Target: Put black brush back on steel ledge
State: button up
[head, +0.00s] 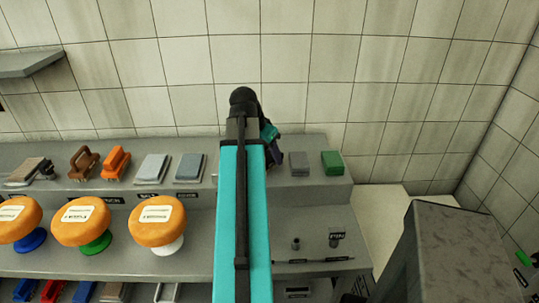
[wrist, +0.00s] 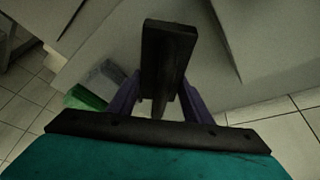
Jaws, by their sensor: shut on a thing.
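The black brush (wrist: 170,42) is in the wrist view, a dark block with a long narrow part pointing back toward my wrist. My gripper (wrist: 160,84) has its purple fingers on both sides of it and is shut on it. In the head view my teal arm reaches toward the tiled wall and hides most of the gripper and the brush. The grey upper ledge (head: 325,196) runs along the wall below the gripper. A separate grey wall shelf (head: 28,64) is at upper left. I cannot tell which of these is the steel ledge.
A grey block (head: 299,163) and a green block (head: 332,162) sit right of my arm. Brown (head: 83,163) and orange (head: 116,164) brushes and pale blocks (head: 152,167) stand left. A grey box (head: 455,250) stands at right.

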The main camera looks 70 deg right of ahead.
jog(key=o, duration=1)
jog(key=shift+b+v, duration=0.85)
jog(key=shift+v, duration=5.15)
jog(key=shift+d, duration=0.1)
